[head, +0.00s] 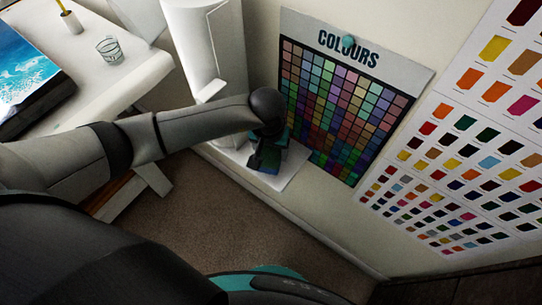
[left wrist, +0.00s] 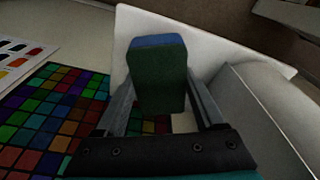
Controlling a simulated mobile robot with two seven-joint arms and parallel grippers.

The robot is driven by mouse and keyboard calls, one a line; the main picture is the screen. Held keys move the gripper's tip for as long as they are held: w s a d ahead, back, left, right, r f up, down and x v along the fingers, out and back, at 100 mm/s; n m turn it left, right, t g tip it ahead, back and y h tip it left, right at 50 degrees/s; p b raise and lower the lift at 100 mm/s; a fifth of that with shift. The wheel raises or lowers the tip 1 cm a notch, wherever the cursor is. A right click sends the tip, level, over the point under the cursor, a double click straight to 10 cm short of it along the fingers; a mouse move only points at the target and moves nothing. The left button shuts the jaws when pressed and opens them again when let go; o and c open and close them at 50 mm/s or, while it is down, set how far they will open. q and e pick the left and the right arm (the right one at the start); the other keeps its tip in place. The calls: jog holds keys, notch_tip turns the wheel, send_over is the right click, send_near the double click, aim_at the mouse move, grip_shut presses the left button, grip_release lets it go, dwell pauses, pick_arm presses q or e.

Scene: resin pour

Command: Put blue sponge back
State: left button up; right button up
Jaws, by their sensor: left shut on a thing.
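The blue sponge (left wrist: 158,78) is a small block, with a blue edge and a dark green broad face in the left wrist view. My left gripper (left wrist: 161,88) is shut on it, one finger on each side. In the head view the left gripper (head: 264,155) points down beside the wall, and the sponge (head: 270,166) shows partly beneath it, over a white ledge or board (head: 295,163). I cannot tell whether the sponge touches the white surface. My right gripper is in neither view.
A white cylinder (head: 207,45) stands just behind my left wrist. A colour chart (head: 340,100) and a swatch sheet (head: 470,140) are on the wall at right. A white table (head: 120,75) with a glass (head: 109,49) is at left. Brown floor (head: 230,220) lies clear below.

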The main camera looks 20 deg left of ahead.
aim_at(269, 157)
pick_arm(q)
jog(key=shift+f, duration=1.35)
jog(key=o, duration=0.7)
jog(key=shift+f+b, duration=0.15)
jog(key=shift+b, duration=0.25)
jog(key=o, duration=0.5)
jog(key=shift+r, duration=0.2)
jog(key=r+p, duration=0.1)
jog(key=r, duration=0.3)
jog(key=s+r+p, duration=0.1)
jog(key=r, duration=0.7)
jog(key=shift+s+p, duration=0.4)
jog(key=shift+f, duration=0.1)
